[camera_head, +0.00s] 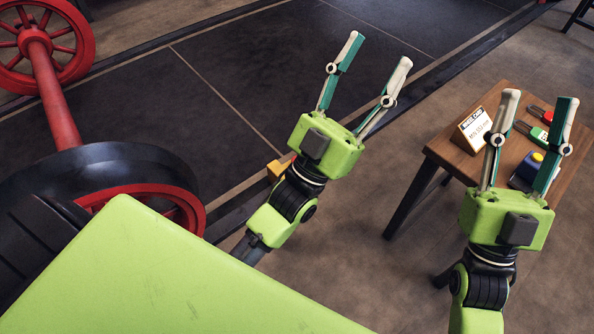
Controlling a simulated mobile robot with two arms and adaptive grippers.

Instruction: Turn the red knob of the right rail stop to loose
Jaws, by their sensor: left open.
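No red knob of a rail stop can be made out. A small yellow block (277,169) sits at the rail edge, partly hidden behind my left arm; I cannot tell whether it is a rail stop. My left gripper (379,53) is open and empty, raised over the dark floor plates at the upper middle. My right gripper (538,98) has its fingers spread, with nothing visibly held. It appears in front of the wooden table at the right and hides part of it.
A wheelset with a red axle (55,95) and red spoked wheels stands at the left. The dark floor plates (250,80) are clear.

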